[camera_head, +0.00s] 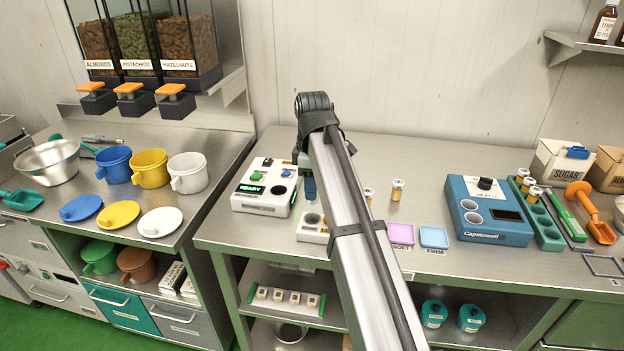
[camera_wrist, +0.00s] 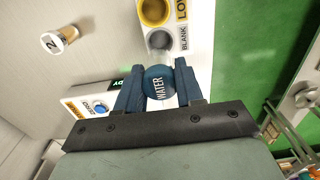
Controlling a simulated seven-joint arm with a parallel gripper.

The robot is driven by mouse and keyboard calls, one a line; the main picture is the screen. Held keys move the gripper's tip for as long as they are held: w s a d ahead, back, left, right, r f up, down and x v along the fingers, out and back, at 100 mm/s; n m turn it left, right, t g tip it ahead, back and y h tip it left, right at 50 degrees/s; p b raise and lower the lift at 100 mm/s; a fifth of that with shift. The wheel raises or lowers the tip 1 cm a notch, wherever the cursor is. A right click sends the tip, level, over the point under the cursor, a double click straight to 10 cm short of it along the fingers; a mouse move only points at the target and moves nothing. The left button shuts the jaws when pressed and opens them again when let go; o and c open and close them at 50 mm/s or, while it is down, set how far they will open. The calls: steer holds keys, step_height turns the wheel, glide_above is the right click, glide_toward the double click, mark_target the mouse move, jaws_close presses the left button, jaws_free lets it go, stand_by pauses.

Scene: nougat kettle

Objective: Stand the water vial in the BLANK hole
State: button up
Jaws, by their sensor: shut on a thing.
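My gripper (camera_wrist: 158,88) is shut on the water vial, whose round dark-blue cap (camera_wrist: 160,83) reads WATER between the two blue fingers in the wrist view. The vial's body below the cap is mostly hidden. The white block (camera_wrist: 196,30) carries BLANK and LOW labels. The BLANK hole (camera_wrist: 159,40) shows just beyond the cap, partly covered by it; the yellow-ringed LOW hole (camera_wrist: 155,10) lies further out. In the head view, my gripper (camera_head: 308,180) is above the white block (camera_head: 310,229), which my arm partly hides. The vial's height above the block cannot be told.
The white READY device (camera_head: 265,188) stands close left of the block. Two amber vials (camera_head: 397,190) stand behind my arm. Purple (camera_head: 401,234) and blue (camera_head: 433,237) pads lie to the right, then the blue Capstowell device (camera_head: 487,211) and a green vial rack (camera_head: 541,224).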

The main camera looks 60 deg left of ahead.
mark_target(312, 204)
steer(key=shift+f, duration=3.05)
steer(key=shift+f, duration=0.4)
steer(key=o, duration=1.8)
steer(key=shift+c, duration=0.2)
steer(key=shift+r, duration=0.15)
steer(key=shift+r, duration=3.35)
